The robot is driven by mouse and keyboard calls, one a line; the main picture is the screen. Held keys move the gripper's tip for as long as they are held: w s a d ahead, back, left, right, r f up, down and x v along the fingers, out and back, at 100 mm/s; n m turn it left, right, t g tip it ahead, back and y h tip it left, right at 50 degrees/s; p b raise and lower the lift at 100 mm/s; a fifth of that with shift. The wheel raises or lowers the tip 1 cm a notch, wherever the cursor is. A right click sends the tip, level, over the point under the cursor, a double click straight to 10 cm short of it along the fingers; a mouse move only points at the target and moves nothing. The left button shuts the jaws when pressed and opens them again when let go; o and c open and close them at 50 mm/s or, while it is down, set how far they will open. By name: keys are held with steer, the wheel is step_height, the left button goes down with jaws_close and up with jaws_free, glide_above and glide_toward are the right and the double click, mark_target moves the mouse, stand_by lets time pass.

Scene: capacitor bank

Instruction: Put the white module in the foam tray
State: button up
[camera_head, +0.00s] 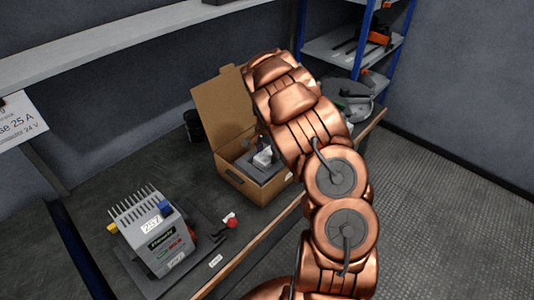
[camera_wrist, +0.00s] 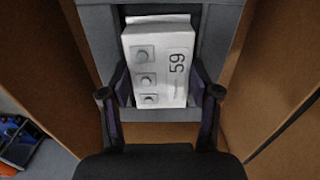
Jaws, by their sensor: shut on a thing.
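The white module (camera_wrist: 160,65) carries the number 59 and three round studs. It sits between the two fingers of my gripper (camera_wrist: 160,98), which is shut on it. The grey foam tray (camera_wrist: 215,40) lies inside a cardboard box, and its recess shows around the module. I cannot tell how deep the module is in the recess. In the head view the module (camera_head: 263,157) is a small white shape over the foam tray (camera_head: 243,169), below my gripper (camera_head: 262,147). My arm partly hides the box.
The open cardboard box (camera_head: 236,184) stands on the dark bench, flap raised; its walls are close on both sides of my gripper. A grey finned unit (camera_head: 158,240) stands front left. A red-topped item (camera_head: 230,221) and a black cup (camera_head: 194,127) are nearby. Blue-framed shelves (camera_head: 350,53) stand behind.

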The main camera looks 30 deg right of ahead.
steer(key=shift+f, duration=0.45)
steer(key=o, duration=1.6)
steer(key=shift+r, duration=0.1)
